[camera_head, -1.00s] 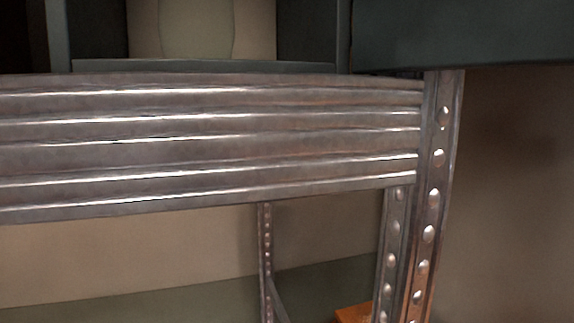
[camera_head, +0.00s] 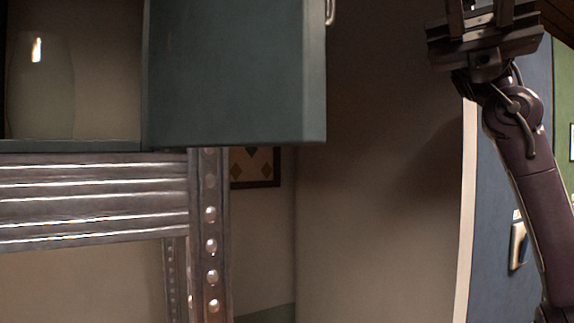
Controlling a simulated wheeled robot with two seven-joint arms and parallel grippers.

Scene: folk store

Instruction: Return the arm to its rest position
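My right arm (camera_head: 535,185) rises along the right side of the head view, its gripper (camera_head: 480,10) raised at the top edge. Its two fingers stand apart with nothing seen between them, and their tips are partly cut off by the top of the picture. It is well to the right of the cabinet and shelf, touching neither. My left arm and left gripper are not in view.
A metal shelf frame (camera_head: 209,245) stands at the left. A dark green cabinet door (camera_head: 235,75) juts out above it. Inside the cabinet is a pale vase-like object (camera_head: 42,85). A beige wall (camera_head: 385,220) fills the middle; a blue wall (camera_head: 490,250) lies behind my arm.

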